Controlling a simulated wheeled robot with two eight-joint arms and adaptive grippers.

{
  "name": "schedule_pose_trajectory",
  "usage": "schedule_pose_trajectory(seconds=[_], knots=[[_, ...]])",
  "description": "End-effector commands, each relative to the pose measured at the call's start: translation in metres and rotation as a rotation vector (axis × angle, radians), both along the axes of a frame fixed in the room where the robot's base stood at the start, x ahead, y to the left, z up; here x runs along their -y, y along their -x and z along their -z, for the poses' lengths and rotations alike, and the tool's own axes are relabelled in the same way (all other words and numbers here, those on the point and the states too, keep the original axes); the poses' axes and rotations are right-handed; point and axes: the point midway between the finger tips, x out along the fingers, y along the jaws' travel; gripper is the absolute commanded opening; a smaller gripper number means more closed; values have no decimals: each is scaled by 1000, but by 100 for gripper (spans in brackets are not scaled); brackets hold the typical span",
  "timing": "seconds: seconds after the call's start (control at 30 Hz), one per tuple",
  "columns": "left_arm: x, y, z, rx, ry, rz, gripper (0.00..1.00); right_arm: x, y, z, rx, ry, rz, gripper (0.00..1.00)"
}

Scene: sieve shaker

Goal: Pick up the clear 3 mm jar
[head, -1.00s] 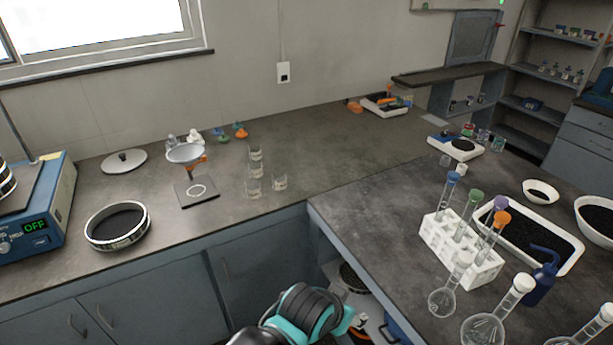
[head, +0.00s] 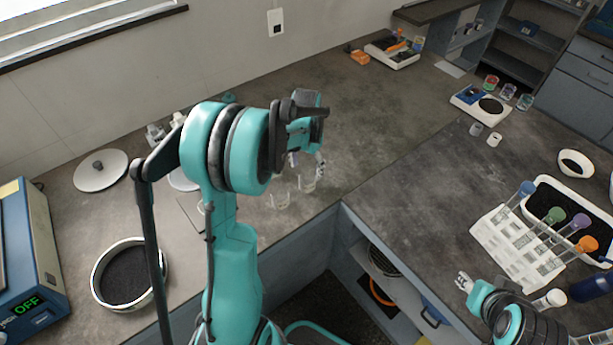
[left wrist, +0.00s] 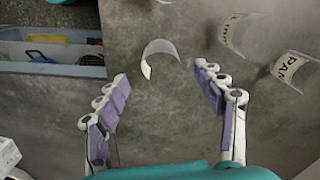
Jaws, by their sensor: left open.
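Several clear jars stand on the left bench beside my left gripper. Two labelled jars are to the right: one begins with "1" (left wrist: 238,32), the other reads "PAN" (left wrist: 294,70). I cannot tell which jar is 3 mm. My right gripper (head: 465,284) is small at lower right, jaws unclear.
A black-filled sieve (head: 128,275) and a blue shaker (head: 28,245) reading OFF are at left. A white tube rack (head: 515,250) and tray (head: 545,192) are on the right bench.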

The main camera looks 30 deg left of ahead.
Motion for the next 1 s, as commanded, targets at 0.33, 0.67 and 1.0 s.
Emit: schedule_pose_trajectory(seconds=[0.33,0.67,1.0], knots=[[-4,-3,37,-11,4,3,69,0,0,11,0,0,0,40],[-3,-6,81,-11,3,2,69,0,0,32,0,0,0,40],[-3,-6,83,-11,3,2,45,0,0,31,0,0,0,40]])
